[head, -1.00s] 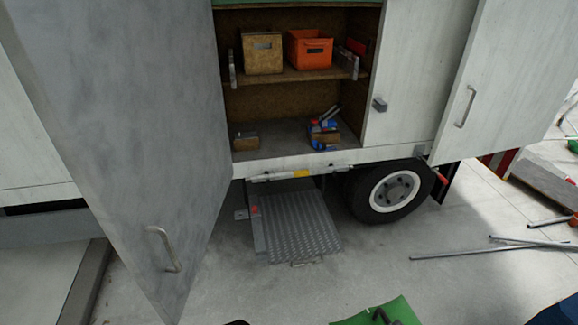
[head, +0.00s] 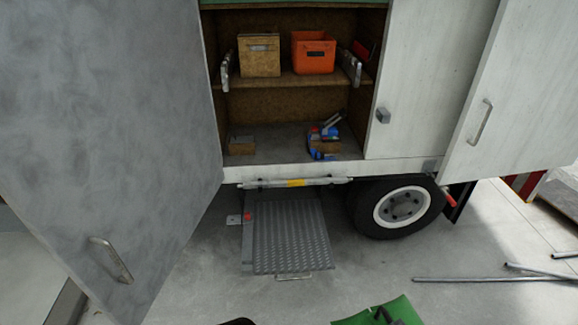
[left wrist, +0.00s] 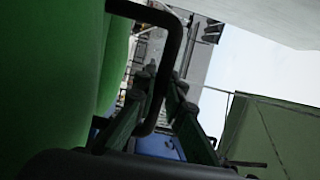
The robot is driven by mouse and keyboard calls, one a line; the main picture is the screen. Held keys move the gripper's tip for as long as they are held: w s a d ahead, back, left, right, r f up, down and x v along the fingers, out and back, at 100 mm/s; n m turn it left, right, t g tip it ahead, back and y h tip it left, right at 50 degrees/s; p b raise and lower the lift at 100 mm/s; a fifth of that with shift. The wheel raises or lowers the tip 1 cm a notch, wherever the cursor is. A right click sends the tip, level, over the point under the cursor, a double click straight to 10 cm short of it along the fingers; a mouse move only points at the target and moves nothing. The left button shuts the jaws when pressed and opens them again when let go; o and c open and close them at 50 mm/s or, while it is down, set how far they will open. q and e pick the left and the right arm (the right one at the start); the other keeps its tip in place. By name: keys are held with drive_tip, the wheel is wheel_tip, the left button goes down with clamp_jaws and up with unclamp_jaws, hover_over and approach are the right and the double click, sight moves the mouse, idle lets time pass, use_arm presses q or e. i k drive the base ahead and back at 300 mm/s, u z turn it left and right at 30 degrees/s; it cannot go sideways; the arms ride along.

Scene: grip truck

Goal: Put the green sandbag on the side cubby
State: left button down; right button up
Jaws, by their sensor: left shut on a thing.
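The green sandbag (head: 400,311) shows at the bottom edge of the head view, with most of it cut off. In the left wrist view, a large green side of the sandbag (left wrist: 45,85) fills the left, with its black handle loop (left wrist: 166,20) in front. My left gripper (left wrist: 160,88) is shut on the handle. The side cubby (head: 275,140) is the open brown compartment in the truck, ahead and above the sandbag in the picture. It has a lower floor and a shelf. My right gripper is not in view.
A tan crate (head: 259,60) and an orange crate (head: 313,58) stand on the shelf. Open doors (head: 105,130) flank the cubby. A metal step (head: 287,238) and a wheel (head: 402,207) are below.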

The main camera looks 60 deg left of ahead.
sight(281, 142)
drive_tip(key=u, duration=0.3)
drive_tip(key=i, duration=1.2)
drive_tip(key=u, duration=0.95)
drive_tip(key=i, duration=1.15)
drive_tip(key=u, duration=0.6)
